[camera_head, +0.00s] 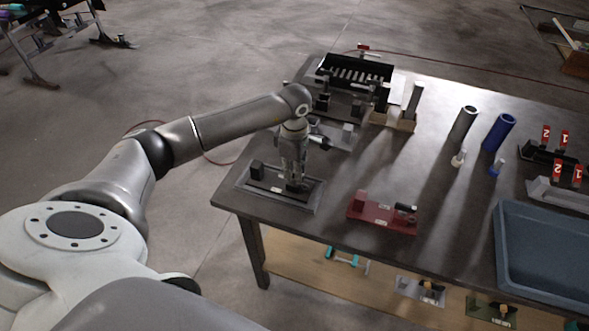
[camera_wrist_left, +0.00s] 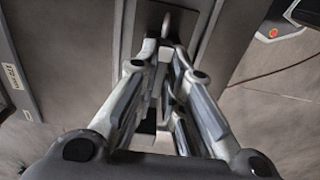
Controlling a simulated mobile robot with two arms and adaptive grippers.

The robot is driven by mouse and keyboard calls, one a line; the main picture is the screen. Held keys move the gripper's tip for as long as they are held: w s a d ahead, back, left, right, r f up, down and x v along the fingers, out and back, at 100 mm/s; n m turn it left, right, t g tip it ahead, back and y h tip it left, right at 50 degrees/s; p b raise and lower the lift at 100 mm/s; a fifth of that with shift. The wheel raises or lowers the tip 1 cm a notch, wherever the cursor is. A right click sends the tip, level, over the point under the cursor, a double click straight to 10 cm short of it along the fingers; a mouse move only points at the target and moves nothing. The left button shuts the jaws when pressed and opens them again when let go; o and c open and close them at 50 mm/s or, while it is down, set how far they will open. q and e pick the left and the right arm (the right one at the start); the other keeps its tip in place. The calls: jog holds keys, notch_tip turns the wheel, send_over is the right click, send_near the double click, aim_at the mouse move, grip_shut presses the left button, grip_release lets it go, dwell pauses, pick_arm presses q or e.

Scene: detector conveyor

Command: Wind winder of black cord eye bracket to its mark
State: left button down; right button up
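In the head view a grey plate with a dark upright block (camera_head: 257,170) at its left end lies on the near left corner of the table; I take it for the black cord eye bracket (camera_head: 271,190). My left gripper (camera_head: 294,187) points down at the right end of this plate. In the left wrist view its fingers (camera_wrist_left: 165,52) are close together, with a black part (camera_wrist_left: 168,20) and a small ring just beyond the tips. The winder and its mark cannot be made out; whether the fingers hold anything is hidden. My right gripper is not in view.
A red bracket (camera_head: 384,213) lies to the right of the plate on the table (camera_head: 440,150). A black rack (camera_head: 355,72) stands behind. Grey and blue cylinders (camera_head: 498,132), labelled dark holders and a blue bin (camera_head: 545,250) are farther right. A lower shelf holds more brackets.

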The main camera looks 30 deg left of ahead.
pick_arm(q)
jog(key=shift+w+f+m+b, duration=0.15)
jog(key=shift+m+b, duration=0.45)
jog(key=shift+b, duration=0.35)
jog(key=m+b, duration=0.5)
jog(key=shift+m+b, duration=1.6)
jog(key=shift+m, duration=0.4)
jog(key=shift+r+m+b, duration=0.2)
jog(key=shift+m+b, duration=1.05)
jog(key=shift+m, duration=0.55)
dwell(1.2)
dwell(1.0)
jog(key=c, duration=1.5)
grip_release()
jog(key=shift+c, duration=0.2)
